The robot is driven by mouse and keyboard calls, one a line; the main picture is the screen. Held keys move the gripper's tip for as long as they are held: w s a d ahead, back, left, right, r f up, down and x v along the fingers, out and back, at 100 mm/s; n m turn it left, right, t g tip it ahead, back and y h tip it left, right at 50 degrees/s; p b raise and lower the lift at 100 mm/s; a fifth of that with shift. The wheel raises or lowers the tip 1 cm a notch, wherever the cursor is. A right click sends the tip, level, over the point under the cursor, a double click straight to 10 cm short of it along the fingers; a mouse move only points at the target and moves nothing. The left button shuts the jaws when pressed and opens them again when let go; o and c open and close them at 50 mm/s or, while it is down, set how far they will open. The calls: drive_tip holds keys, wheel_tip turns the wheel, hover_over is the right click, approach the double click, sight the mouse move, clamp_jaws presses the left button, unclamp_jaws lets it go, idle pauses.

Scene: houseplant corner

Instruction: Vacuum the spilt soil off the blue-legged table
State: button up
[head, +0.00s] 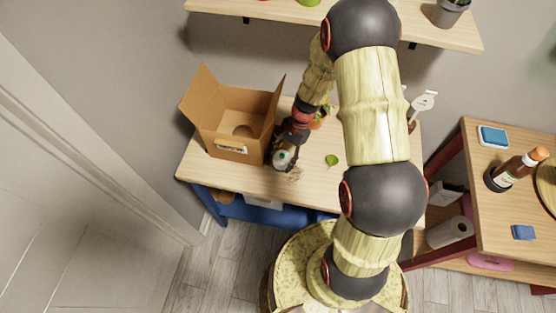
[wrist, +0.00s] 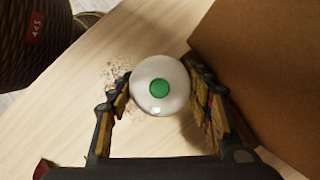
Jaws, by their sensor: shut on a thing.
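My gripper (head: 287,143) is shut on a small white hand vacuum (head: 281,160) with a green button on top. In the wrist view the round white top of the vacuum (wrist: 175,76) sits between the two fingers of my gripper (wrist: 158,92). The spilt soil (head: 295,174) is a patch of dark specks on the blue-legged table (head: 320,190), just right of the vacuum. In the wrist view the soil (wrist: 117,74) lies close beside the vacuum, on its left. The vacuum's underside is hidden, so I cannot tell whether it touches the tabletop.
An open cardboard box (head: 236,125) stands close left of my gripper; its wall (wrist: 262,60) fills the wrist view's right. A green leaf (head: 331,160) lies on the table. My arm hides part of the table. A red-framed table (head: 470,210) at right holds a bottle (head: 512,172).

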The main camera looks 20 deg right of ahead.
drive_tip(key=shift+s+d+r, duration=0.2)
drive_tip(key=shift+s+d, duration=0.45)
drive_tip(key=shift+s+d+f+p, duration=0.1)
drive_tip(key=shift+s+d+p, duration=0.1)
drive_tip(key=shift+s+d, duration=0.8)
drive_tip(key=shift+s+d+f+p, duration=0.1)
drive_tip(key=shift+s+d+p, duration=0.15)
drive_tip(key=shift+s+d, duration=0.65)
drive_tip(key=shift+s+d+f+p, duration=0.15)
drive_tip(key=shift+s+d, duration=0.45)
drive_tip(key=shift+d, duration=0.75)
drive_tip(key=shift+r, duration=0.1)
drive_tip(key=shift+r, duration=0.1)
drive_tip(key=shift+r+p, duration=2.55)
drive_tip(key=shift+r, duration=0.4)
wheel_tip(320, 180, up, 3)
drive_tip(key=shift+f+p, duration=0.1)
drive_tip(key=shift+p, duration=1.15)
